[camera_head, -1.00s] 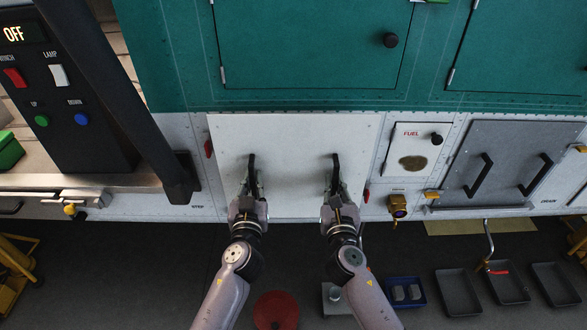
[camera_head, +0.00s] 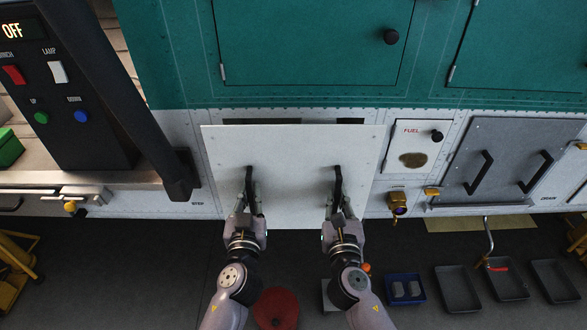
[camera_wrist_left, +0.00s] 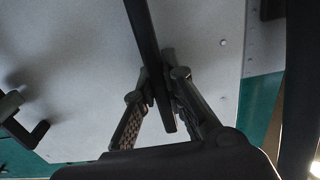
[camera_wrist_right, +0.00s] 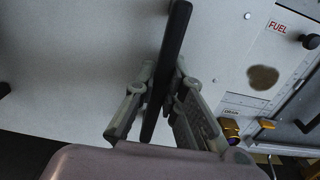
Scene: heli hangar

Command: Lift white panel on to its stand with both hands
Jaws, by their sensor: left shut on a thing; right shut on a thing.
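The white panel (camera_head: 290,160) is a flat square plate with two black bar handles, in front of the white lower band of the helicopter side. A dark gap shows above its top edge, so it stands away from the opening. My left gripper (camera_head: 248,196) is shut on the left handle (camera_head: 249,180), which also shows between the fingers in the left wrist view (camera_wrist_left: 145,40). My right gripper (camera_head: 336,196) is shut on the right handle (camera_head: 338,178), also seen in the right wrist view (camera_wrist_right: 172,50). I cannot make out the panel's stand with certainty.
A red round stool or lid (camera_head: 276,308) is on the dark floor below. A blue tray (camera_head: 405,289) and several grey trays (camera_head: 457,290) lie to its right. A fuel port plate (camera_head: 412,148) is right of the panel. A control box (camera_head: 60,95) stands at the left.

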